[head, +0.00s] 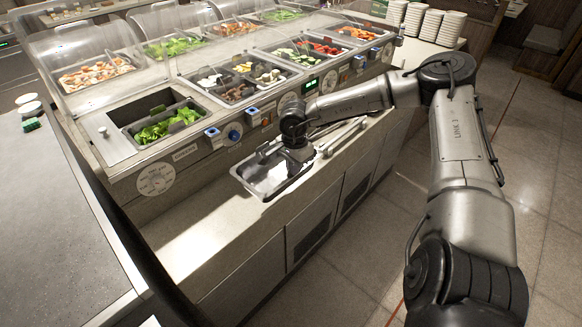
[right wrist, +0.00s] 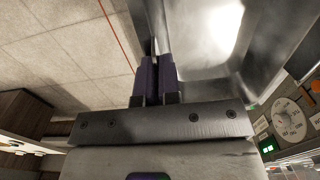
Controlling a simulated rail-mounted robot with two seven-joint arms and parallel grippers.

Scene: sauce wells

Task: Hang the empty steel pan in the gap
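The empty steel pan (head: 264,181) is at the front ledge of the food bar in the head view. Its shiny inside fills the upper right of the right wrist view (right wrist: 215,58). My right gripper (head: 298,161) is at the pan's right side, pointing down. In the right wrist view its dark fingers (right wrist: 156,72) are close together, with the pan's rim between them. Whether the pan touches the ledge is unclear. A dark opening (head: 148,112) shows beside the lettuce in the near left well; its depth is unclear. My left gripper is out of view.
The pale ledge (head: 200,232) is clear left of the pan. Metal tongs (head: 343,137) lie to its right. Knobs and a green display (head: 311,85) line the panel above. Filled food wells (head: 240,78) and clear guards stand behind. Plate stacks (head: 432,24) stand at the far right.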

